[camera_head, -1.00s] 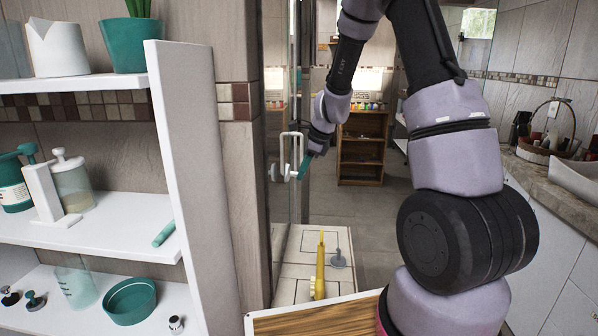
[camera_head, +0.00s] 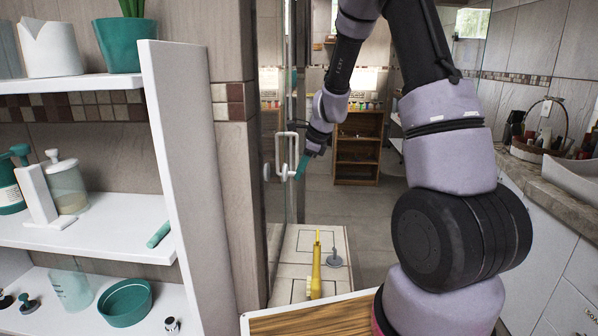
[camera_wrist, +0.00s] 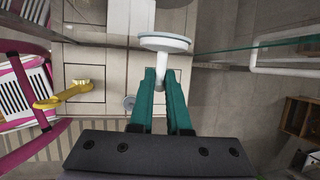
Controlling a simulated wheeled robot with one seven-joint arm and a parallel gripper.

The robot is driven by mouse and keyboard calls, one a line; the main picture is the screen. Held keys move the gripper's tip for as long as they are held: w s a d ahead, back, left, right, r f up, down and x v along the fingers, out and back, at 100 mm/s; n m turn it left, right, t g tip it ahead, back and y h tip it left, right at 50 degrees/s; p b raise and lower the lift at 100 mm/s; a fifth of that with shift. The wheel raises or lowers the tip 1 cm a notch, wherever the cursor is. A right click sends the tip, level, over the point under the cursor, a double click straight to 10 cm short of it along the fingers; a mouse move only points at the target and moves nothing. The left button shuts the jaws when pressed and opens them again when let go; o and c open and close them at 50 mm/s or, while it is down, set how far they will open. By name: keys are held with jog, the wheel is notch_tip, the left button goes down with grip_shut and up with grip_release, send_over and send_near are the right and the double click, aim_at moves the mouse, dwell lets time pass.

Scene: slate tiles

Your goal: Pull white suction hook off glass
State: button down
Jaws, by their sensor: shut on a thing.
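The white suction hook (camera_head: 285,170) is at the glass panel (camera_head: 281,115), just below the white door handle (camera_head: 287,137). In the wrist view, its round white disc (camera_wrist: 165,43) lies ahead of the fingertips, and its stem (camera_wrist: 161,77) runs back between them. My gripper (camera_wrist: 160,80) has teal fingers closed around that stem. In the head view, my gripper (camera_head: 301,167) reaches the hook from the right. A second white round shape shows in the glass left of the hook, like a reflection. I cannot tell whether the disc is still flat against the glass.
A yellow long-handled tool (camera_head: 316,265) and a grey round-based object (camera_head: 335,259) are on the pale tiled surface (camera_head: 290,262) below. White shelves (camera_head: 100,235) stand at left, and a wooden rack (camera_head: 358,148) behind. The floor right of the glass looks clear.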

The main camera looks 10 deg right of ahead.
jog(key=shift+s+d, duration=0.15)
jog(key=shift+d, duration=0.25)
jog(key=s+d, duration=0.2)
jog(key=d, duration=0.4)
jog(key=shift+d, duration=0.3)
dwell(0.9)
dwell(0.5)
